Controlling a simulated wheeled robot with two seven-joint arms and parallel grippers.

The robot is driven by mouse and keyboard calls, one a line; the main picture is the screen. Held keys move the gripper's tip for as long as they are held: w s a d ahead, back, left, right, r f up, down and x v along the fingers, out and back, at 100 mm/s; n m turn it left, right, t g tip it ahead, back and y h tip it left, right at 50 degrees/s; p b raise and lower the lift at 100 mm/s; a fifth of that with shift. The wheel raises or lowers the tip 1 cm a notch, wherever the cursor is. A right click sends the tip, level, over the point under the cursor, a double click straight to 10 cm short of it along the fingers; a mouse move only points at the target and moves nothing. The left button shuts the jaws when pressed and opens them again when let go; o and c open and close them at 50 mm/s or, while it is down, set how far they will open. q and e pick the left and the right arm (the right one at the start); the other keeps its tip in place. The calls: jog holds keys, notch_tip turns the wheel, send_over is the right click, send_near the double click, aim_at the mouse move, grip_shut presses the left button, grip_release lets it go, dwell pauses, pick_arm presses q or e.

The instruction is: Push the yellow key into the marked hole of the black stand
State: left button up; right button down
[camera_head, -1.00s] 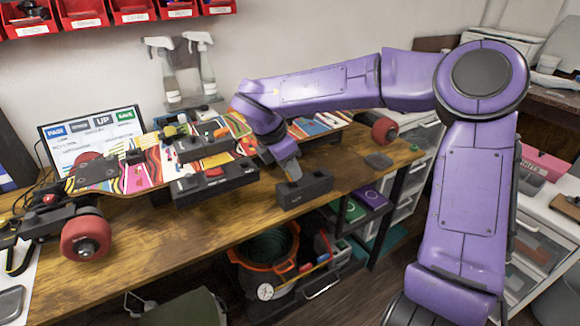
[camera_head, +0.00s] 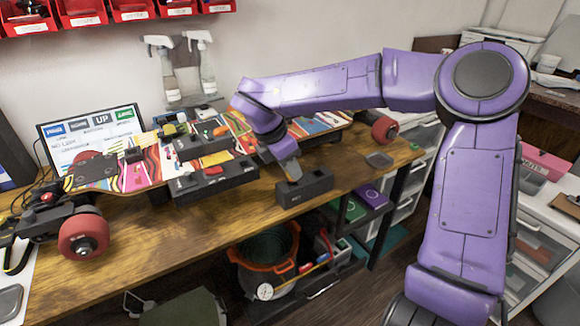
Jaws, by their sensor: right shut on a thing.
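The black stand (camera_head: 316,187) is a low dark block near the front edge of the wooden table, right of the middle. My right gripper (camera_head: 291,176) points down at the top of the stand, at its left part. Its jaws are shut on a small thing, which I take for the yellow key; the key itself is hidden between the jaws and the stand. The marked hole cannot be made out, and I cannot tell how deep the key sits. My left gripper is not in view.
A colourful skateboard deck (camera_head: 140,178) with red wheels (camera_head: 83,237) lies behind and left, with black blocks (camera_head: 215,180) at its front edge. A flat dark piece (camera_head: 379,160) lies to the right. The table (camera_head: 170,240) is clear in front and left of the stand.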

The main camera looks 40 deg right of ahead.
jog(key=shift+f+b, duration=1)
jog(key=shift+b, duration=0.25)
dwell(1.3)
jog(key=c, duration=0.6)
grip_release()
jog(key=shift+r, duration=0.15)
jog(key=shift+r+p, duration=3.1)
jog(key=shift+r, duration=1.35)
jog(key=shift+f, duration=0.1)
